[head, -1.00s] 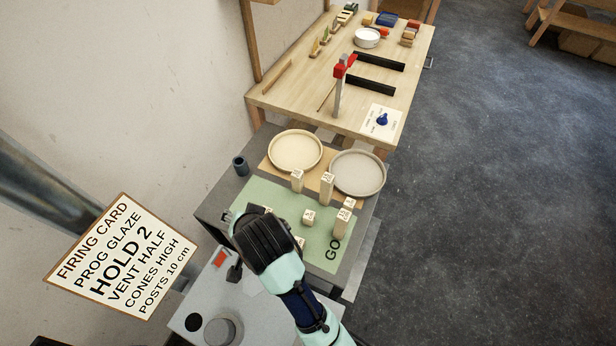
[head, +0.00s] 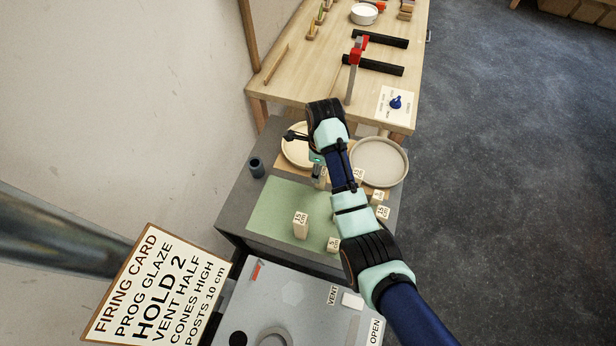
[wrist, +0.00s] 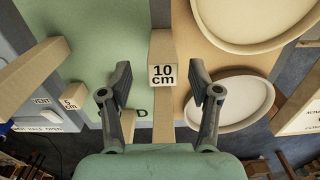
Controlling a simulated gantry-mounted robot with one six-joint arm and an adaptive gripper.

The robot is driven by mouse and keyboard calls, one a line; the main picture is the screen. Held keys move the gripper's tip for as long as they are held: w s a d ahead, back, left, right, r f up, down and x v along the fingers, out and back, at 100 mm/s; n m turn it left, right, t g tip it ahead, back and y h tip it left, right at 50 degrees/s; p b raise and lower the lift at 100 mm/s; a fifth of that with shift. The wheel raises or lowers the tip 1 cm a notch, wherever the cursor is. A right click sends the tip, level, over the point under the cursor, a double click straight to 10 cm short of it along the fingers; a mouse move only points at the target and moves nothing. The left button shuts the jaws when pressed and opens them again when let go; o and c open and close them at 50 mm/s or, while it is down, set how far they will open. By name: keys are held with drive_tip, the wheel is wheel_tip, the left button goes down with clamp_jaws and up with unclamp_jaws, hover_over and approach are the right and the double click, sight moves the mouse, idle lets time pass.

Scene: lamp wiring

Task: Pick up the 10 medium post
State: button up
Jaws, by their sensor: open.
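The 10 cm post (wrist: 162,73) is a pale block with a "10 cm" label, and it shows between the fingertips in the wrist view. My gripper (wrist: 160,82) is open, with one finger on either side of the post and gaps between. In the head view my gripper (head: 318,172) is low over the far part of the green mat (head: 275,195), near the round plates. The post is largely hidden there by my arm.
A round plate (head: 378,160) and a second plate (head: 293,150) lie beyond. A dark cup (head: 256,167) stands at left.

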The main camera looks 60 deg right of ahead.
drive_tip(key=shift+s+f, duration=0.15)
drive_tip(key=shift+f, duration=0.1)
wheel_tip(320, 180, down, 2)
drive_tip(key=shift+f, duration=0.15)
wheel_tip(320, 180, down, 5)
drive_tip(key=shift+s+d+f+b, duration=0.1)
drive_tip(key=shift+s+b, duration=0.05)
drive_tip(key=shift+b, duration=1.1)
clamp_jaws()
